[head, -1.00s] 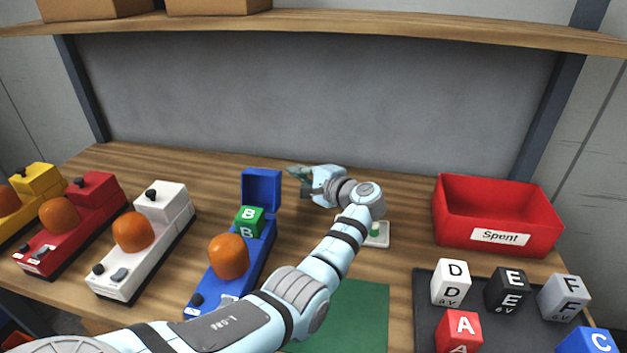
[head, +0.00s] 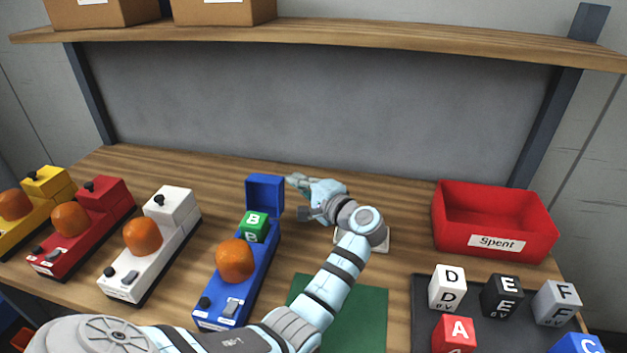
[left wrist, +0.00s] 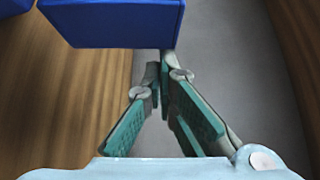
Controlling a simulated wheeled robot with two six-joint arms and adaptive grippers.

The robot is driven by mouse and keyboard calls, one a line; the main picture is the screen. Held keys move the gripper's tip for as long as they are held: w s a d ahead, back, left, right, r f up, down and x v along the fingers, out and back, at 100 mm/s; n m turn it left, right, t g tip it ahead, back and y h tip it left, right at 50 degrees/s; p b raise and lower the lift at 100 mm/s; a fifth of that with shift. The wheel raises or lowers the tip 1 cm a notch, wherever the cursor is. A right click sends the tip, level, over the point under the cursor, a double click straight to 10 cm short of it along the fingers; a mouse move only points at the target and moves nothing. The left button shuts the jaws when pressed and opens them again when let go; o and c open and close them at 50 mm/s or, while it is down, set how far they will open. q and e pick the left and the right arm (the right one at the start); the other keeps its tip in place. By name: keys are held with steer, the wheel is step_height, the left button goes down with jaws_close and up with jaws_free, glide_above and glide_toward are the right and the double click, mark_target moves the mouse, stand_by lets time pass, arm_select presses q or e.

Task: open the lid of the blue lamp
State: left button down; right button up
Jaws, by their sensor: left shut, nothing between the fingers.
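The blue lamp (head: 262,262) stands left of the middle of the bench, with an orange dome on it. Its blue lid (head: 265,194) stands raised at the back end, and a green block marked B (head: 253,226) sits in the opened part. The lid also shows at the top of the left wrist view (left wrist: 112,22). My left gripper (head: 297,182) is just right of the lid, near the back of the bench. Its fingers (left wrist: 160,85) are shut and empty; whether they touch the lid is unclear. My right gripper is out of view.
White (head: 160,243), red (head: 85,226) and yellow (head: 45,183) lamps stand to the left with closed lids. A red Spent bin (head: 493,246) is at the right. Lettered blocks stand on a dark tray (head: 420,310). A green mat (head: 365,305) lies in front.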

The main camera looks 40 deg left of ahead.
arm_select(q)
steer(key=shift+s+d+r+n+y+b, duration=0.25)
steer(key=shift+s+r+n+y+b, duration=0.5)
steer(key=shift+n+b, duration=0.4)
step_height(320, 180, up, 10)
steer(key=shift+f, duration=0.1)
